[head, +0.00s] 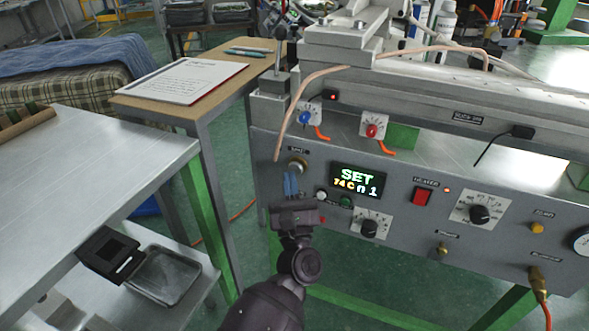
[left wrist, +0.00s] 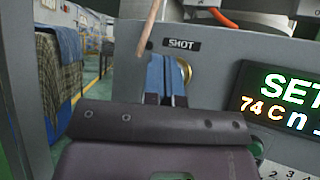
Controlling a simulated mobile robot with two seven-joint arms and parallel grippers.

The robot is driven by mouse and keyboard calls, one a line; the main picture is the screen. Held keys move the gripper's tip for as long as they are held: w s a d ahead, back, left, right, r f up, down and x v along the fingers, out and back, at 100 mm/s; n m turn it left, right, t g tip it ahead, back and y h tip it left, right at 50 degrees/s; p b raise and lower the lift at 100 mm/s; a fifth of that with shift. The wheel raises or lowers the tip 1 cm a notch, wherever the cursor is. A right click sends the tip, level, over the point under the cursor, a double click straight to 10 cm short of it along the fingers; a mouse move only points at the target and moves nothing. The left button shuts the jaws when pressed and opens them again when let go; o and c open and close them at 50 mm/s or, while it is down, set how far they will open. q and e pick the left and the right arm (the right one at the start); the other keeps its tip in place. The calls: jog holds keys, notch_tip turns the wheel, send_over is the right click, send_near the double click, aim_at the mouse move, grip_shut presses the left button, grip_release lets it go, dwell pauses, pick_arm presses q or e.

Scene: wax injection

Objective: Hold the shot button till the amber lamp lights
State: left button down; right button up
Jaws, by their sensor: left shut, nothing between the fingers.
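The shot button (head: 297,164) sits in a brass ring at the left end of the grey machine panel (head: 400,240). In the left wrist view part of its brass ring (left wrist: 186,70) shows under the SHOT label (left wrist: 181,44); my fingers hide most of it. My left gripper (head: 291,178) is shut and empty, its blue fingertips (left wrist: 166,68) in front of the button. I cannot tell if they touch it. An amber lamp (head: 537,228) at the panel's right looks unlit. The display (head: 360,186) reads SET and 74 C. My right gripper is out of view.

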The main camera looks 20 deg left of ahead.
pick_arm(q)
jog(key=shift+s+p, duration=0.3)
jog(key=shift+s, duration=2.2)
